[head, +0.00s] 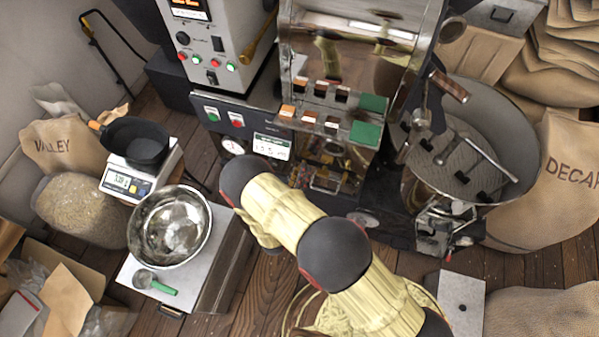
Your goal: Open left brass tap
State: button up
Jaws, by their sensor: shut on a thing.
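Brass-coloured fittings (328,178) show low on the front of the roasting machine (345,65), below a row of small switches. They are small and partly dark, and I cannot tell which of them is the left brass tap. My arm, with cream links and dark joints, reaches up in front of the machine and bends down at its far end. My gripper is hidden behind my own arm, so its fingers and whatever they touch do not show.
A steel bowl (170,232) and a green-handled scoop (154,282) sit on a pale-topped box. A scale (126,182) carries a black pan. A round cooling drum (524,150) stands right of the machine. Sacks (562,175) crowd the right side.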

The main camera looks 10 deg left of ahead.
jog(key=shift+a+f+n, duration=0.1)
jog(key=shift+n, duration=4.1)
jog(key=o, duration=1.2)
jog(key=shift+c, duration=0.2)
jog(key=shift+s, duration=0.1)
jog(key=s, duration=1.1)
jog(key=shift+s+a, duration=0.35)
jog(key=shift+a, duration=0.05)
